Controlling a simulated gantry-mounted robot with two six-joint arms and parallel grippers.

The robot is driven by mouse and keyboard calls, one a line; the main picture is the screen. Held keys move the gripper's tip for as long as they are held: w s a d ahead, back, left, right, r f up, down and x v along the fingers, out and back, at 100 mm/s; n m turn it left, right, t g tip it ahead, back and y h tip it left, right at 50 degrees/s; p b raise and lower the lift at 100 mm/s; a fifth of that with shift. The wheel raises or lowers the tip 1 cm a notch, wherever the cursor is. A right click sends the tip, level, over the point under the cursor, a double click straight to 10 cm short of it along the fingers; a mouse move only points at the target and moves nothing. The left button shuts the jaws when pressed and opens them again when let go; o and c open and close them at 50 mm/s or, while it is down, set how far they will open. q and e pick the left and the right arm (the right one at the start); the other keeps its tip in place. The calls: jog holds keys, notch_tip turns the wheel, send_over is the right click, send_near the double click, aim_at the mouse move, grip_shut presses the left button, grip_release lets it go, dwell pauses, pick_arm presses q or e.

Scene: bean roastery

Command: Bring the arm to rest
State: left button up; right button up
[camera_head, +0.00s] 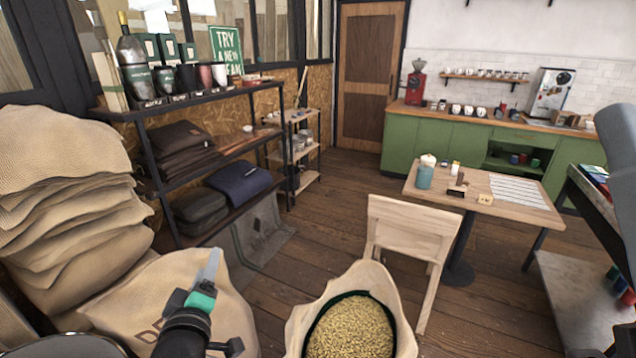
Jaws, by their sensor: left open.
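My left arm comes in at the bottom left. Its gripper (211,268) is open, with a pale grey finger pointing up and a green part at its base. Nothing shows between its jaws. In the picture it lies in front of a lying burlap sack (135,290), and I cannot tell the gap between them. My right gripper is out of the picture.
An open sack of pale beans (350,330) stands at bottom centre. A wooden chair (412,228) and table (520,205) stand beyond. Stacked sacks (70,215) and a shelf rack (215,150) fill the left. Wooden floor (320,225) is clear between rack and chair.

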pick_arm(q)
jog(key=s+d+r+m+t, duration=0.1)
jog(key=s+r+t, duration=0.1)
jog(key=r, duration=0.6)
jog(key=s+r+m+t, duration=0.1)
jog(key=s+r+t, duration=0.1)
jog(key=r, duration=0.6)
jog(key=s+d+r+m+t+h, duration=0.25)
jog(key=s+r+m+t, duration=0.2)
jog(key=s+r, duration=0.45)
jog(key=s+d+r+m+t+h, duration=0.1)
jog(key=s+r+m+t+h, duration=0.2)
jog(key=s+r+m, duration=0.5)
notch_tip(320, 180, up, 39)
jog(key=s+p, duration=0.1)
jog(key=p, duration=3.8)
jog(key=shift+s+r+n, duration=0.15)
jog(key=shift+r+n, duration=0.05)
jog(key=shift+n, duration=0.25)
jog(key=shift+o, duration=1.1)
jog(key=shift+d+f, duration=0.1)
jog(key=shift+f, duration=0.1)
jog(key=o, duration=0.4)
